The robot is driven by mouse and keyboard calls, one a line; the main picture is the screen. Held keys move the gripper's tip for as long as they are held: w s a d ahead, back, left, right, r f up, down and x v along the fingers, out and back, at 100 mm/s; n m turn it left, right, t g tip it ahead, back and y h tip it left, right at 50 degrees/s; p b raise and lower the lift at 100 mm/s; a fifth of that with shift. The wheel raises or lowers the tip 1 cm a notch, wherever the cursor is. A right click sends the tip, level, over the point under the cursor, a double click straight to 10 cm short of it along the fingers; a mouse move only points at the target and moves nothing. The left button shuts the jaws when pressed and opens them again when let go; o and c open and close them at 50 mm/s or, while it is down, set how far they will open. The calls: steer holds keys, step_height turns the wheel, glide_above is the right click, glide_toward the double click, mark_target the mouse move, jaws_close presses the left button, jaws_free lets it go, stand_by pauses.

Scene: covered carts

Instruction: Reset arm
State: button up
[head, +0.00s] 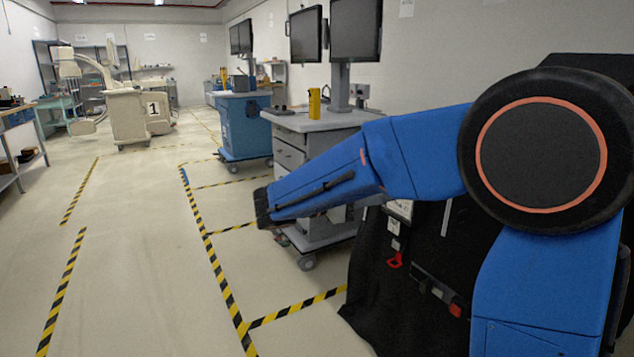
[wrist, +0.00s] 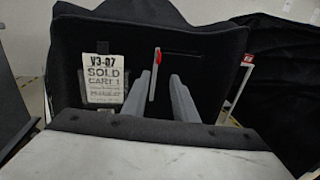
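My blue arm reaches from the right side of the head view toward the left, in front of a black covered cart (head: 375,290). My gripper (wrist: 165,80) shows in the wrist view as two grey fingers with a gap between them. It is open, and nothing is seen held. Behind the fingers is a black cover (wrist: 205,85) with a white label (wrist: 104,76) reading "V3-07 SOLD CART 1". A red tag (wrist: 158,55) on a pale strip shows between the fingers. Whether the fingers touch the cover cannot be told. The fingers cannot be made out in the head view.
A grey cart (head: 290,158) with monitors stands behind my forearm, and a blue cart (head: 243,125) stands farther back. A white machine (head: 125,115) is at the far left. Shelving (head: 25,165) lines the left wall. The floor between the striped tapes is clear.

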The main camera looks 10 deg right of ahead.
steer(key=s+d+f+m+g+y, duration=0.1)
steer(key=s+d+f+m+y, duration=0.3)
steer(key=s, duration=0.3)
steer(key=s+d+f+m+g+y, duration=0.2)
steer(key=s+d+f+m+y, duration=0.1)
steer(key=s+d+f, duration=0.3)
steer(key=s+a+f+m+t+y, duration=0.2)
steer(key=s+a+f+m+y, duration=0.1)
steer(key=s+a+m+y, duration=0.1)
steer(key=s+a+f+m+t+y, duration=0.3)
steer(key=s+m+y, duration=0.3)
steer(key=s+m, duration=0.2)
steer(key=shift+s+a+f+m+y, duration=0.35)
steer(key=shift+s+f, duration=0.45)
steer(key=shift+s, duration=0.45)
